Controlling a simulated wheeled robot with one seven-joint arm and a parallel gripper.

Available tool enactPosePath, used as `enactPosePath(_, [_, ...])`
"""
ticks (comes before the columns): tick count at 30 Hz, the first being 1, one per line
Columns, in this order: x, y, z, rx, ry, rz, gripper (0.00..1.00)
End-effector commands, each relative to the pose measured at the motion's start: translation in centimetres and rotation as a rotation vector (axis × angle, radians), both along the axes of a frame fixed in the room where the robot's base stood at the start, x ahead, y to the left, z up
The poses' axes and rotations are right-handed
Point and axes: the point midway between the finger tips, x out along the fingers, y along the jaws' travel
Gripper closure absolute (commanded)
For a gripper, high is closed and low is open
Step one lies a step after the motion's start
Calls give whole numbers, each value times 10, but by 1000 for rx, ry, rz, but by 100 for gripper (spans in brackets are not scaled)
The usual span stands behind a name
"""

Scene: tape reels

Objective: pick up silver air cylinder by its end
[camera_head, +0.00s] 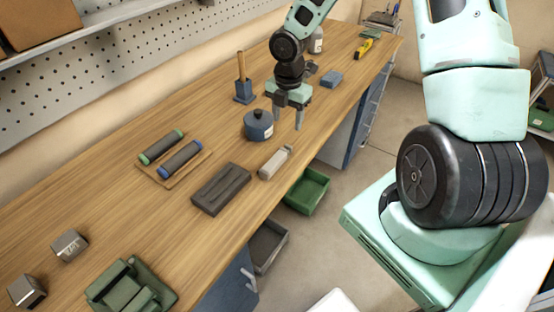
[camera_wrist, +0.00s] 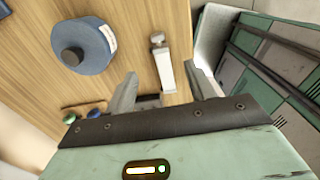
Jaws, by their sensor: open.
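The silver air cylinder (camera_head: 273,165) lies on the wooden bench near its front edge. In the head view it is a pale, narrow block with a small grey-green end piece (camera_head: 289,150) at its far right. It also shows in the wrist view (camera_wrist: 165,72), with its knobbed end at the top. My gripper (camera_head: 288,116) is open and empty, pointing down above the bench, beyond the cylinder in the head view. In the wrist view the cylinder appears in the gap between my fingers (camera_wrist: 161,78), closer to the right finger, with no visible contact.
A blue lidded pot (camera_head: 258,127) stands close left of my gripper. A dark grey block (camera_head: 221,190) lies nearer, left of the cylinder. A wooden tray (camera_head: 165,178) holds two rollers. A blue holder (camera_head: 243,93) stands farther back. Green (camera_head: 308,192) and grey bins sit below the bench edge.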

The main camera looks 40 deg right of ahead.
Motion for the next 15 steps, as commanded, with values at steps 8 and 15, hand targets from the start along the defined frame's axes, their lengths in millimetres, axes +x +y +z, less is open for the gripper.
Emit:
enactPosePath(8, [0,1,-52,0,2,0,45])
enactPosePath(15, [0,2,-68,0,1,-1,45])
